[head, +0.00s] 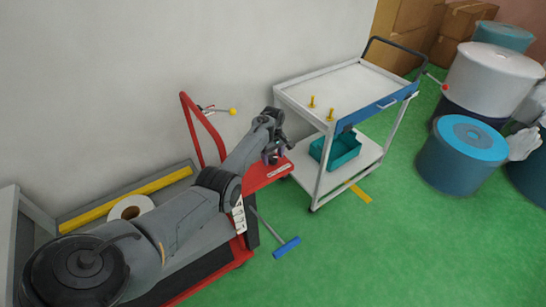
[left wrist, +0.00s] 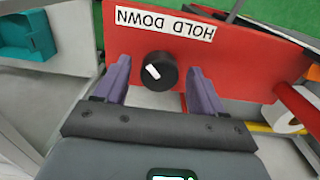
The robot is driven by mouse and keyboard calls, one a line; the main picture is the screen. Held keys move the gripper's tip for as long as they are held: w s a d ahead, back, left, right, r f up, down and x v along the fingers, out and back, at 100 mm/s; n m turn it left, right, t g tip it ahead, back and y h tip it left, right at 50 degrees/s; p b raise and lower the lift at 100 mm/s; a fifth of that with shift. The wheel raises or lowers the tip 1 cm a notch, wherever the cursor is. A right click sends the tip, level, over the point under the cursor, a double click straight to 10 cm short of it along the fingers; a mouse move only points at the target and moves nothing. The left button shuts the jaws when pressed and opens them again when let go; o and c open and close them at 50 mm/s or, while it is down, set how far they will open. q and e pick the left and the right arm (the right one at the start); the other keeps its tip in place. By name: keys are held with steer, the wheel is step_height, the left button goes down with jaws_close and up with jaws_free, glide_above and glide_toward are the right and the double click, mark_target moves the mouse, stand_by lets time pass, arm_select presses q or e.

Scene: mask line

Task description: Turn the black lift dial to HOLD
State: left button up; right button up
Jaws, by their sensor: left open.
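The black lift dial (left wrist: 160,73) sits on a red panel (left wrist: 240,62) in the left wrist view. Its white mark slants toward the upper left, on the side of the word DOWN. The white label (left wrist: 165,22) above it reads HOLD DOWN upside down, with HOLD at the right. My left gripper (left wrist: 159,68) is open, with one purple finger on each side of the dial and gaps visible between. In the head view my left gripper (head: 274,155) is over the red panel (head: 265,176) and hides the dial. My right gripper is not in view.
A red lift cart handle (head: 187,125) rises behind my arm. A white trolley (head: 300,92) with a teal bin (head: 345,152) stands just right. A blue-ended bar (head: 287,247) lies in front. Blue drums (head: 462,160) stand at far right; green floor is open between.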

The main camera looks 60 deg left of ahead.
arm_select(q)
steer(key=c, duration=1.1)
steer(key=shift+o, duration=0.2)
